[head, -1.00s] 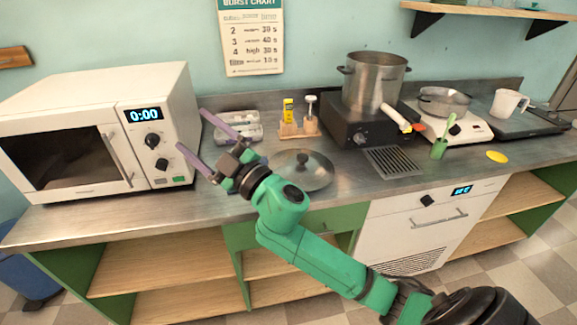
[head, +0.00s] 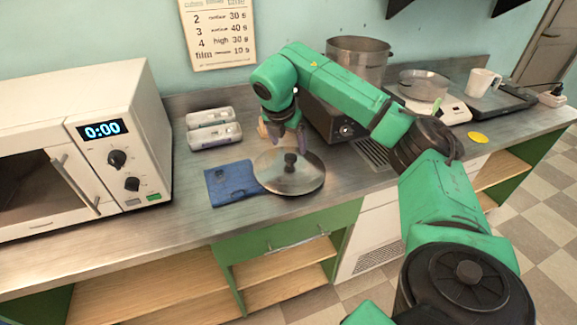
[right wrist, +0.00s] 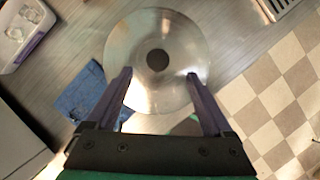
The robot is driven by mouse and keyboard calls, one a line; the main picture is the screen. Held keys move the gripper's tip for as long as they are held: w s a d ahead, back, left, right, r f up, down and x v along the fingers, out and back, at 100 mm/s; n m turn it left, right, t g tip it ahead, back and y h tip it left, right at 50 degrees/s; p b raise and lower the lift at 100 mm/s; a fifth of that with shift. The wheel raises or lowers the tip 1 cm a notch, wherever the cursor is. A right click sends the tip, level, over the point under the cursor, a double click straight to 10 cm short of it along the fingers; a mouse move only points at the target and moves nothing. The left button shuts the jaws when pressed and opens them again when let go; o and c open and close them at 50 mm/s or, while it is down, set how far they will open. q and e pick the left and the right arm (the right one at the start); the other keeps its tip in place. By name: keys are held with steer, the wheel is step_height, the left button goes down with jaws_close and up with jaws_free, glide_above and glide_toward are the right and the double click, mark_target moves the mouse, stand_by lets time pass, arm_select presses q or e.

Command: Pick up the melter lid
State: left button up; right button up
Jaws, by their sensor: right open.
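The melter lid (head: 289,180) is a round silver metal lid with a dark knob (head: 290,160). It lies knob up on the counter, and its left edge meets a blue cloth. My right gripper (head: 288,146) points down over the lid's back side, partly hidden by my arm. In the right wrist view the lid (right wrist: 157,95) lies beneath, its knob (right wrist: 157,61) centred just past the fingertips. The right gripper (right wrist: 158,74) is open and empty, its fingers spread either side of the knob's line. My left gripper is out of view.
The blue cloth (head: 232,184) lies left of the lid, with egg-box-like cases (head: 214,134) behind it. A microwave (head: 120,165) stands at left. A tall pot (head: 358,60) stands on a dark heater at right. The counter's front strip is clear.

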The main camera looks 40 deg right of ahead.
mark_target(290, 156)
steer(key=p+x, duration=0.2)
steer(key=x, duration=0.6)
steer(key=shift+w+a+f, duration=0.1)
steer(key=shift+f, duration=0.2)
jaws_close()
